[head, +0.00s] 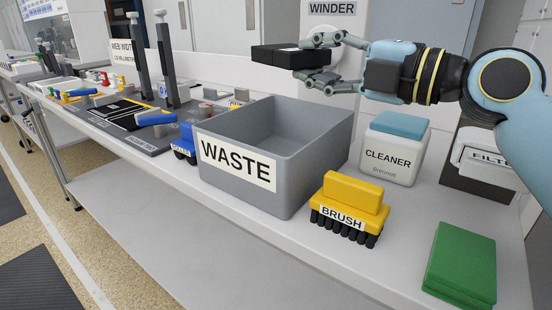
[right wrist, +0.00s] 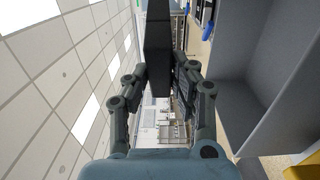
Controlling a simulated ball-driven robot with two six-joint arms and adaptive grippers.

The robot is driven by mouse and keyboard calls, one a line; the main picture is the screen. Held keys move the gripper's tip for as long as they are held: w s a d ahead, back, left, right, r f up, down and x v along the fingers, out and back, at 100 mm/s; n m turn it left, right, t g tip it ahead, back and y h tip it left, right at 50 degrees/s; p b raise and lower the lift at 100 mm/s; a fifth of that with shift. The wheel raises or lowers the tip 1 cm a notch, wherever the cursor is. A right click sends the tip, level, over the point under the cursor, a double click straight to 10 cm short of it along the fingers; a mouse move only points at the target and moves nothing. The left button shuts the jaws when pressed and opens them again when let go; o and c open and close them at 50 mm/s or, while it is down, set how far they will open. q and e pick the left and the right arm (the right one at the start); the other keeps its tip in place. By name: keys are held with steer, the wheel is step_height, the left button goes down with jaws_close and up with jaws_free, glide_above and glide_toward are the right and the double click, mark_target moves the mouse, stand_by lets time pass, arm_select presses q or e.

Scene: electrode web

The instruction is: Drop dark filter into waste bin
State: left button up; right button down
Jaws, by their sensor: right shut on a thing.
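The filter also shows in the right wrist view (right wrist: 157,45), between the fingers (right wrist: 160,80). The waste bin (head: 236,162) is a grey open box with a white WASTE label, standing on the bench. It looks empty where I can see inside. The filter is above the bin's back rim and apart from it. The bin's wall (right wrist: 235,125) fills the right of the wrist view. My left gripper is not in view.
A yellow brush (head: 352,195), a white cleaner box (head: 391,150) with a blue top and a green block (head: 462,262) stand right of the bin. A filter box (head: 483,165) is behind them.

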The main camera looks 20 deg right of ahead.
step_height(320, 180, down, 4)
steer(key=shift+w+r+b, duration=0.1)
steer(key=shift+b, duration=0.4)
steer(key=c, duration=1.4)
jaws_free()
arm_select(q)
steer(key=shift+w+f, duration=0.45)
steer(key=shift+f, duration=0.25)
arm_select(e)
steer(key=o, duration=0.4)
steer(key=shift+c, duration=0.2)
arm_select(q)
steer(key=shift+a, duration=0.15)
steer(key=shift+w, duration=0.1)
arm_select(e)
step_height(320, 180, up, 10)
